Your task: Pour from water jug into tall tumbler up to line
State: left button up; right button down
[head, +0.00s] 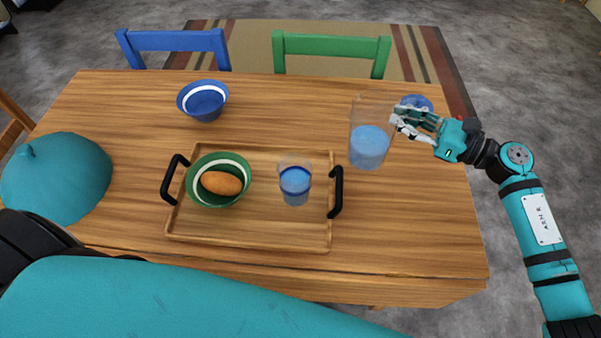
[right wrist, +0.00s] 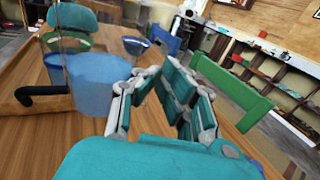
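The water jug (head: 369,148) is clear and stands upright on the table right of the tray, with blue water in its lower part. It also shows at the left of the right wrist view (right wrist: 97,85). The tall tumbler (head: 295,186) stands on the tray; blue shows inside it and a dark blue band runs around it near the top. I cannot tell the exact water level against the band. My right gripper (head: 396,114) is at the jug's upper right side, its fingertips close to the wall. Whether they grip a clear handle cannot be made out. My left gripper is out of view.
The wooden tray (head: 250,238) has black handles and also holds a green bowl (head: 205,199) with an orange-brown item. A blue bowl (head: 203,104) stands behind it. A blue object (head: 417,102) is partly hidden behind my right gripper. A teal dome (head: 55,180) is at left.

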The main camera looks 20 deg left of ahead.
jog(key=shift+f+b, duration=0.2)
jog(key=shift+b, duration=0.1)
notch_tip(320, 180, up, 7)
jog(key=p, duration=0.3)
jog(key=shift+d, duration=0.1)
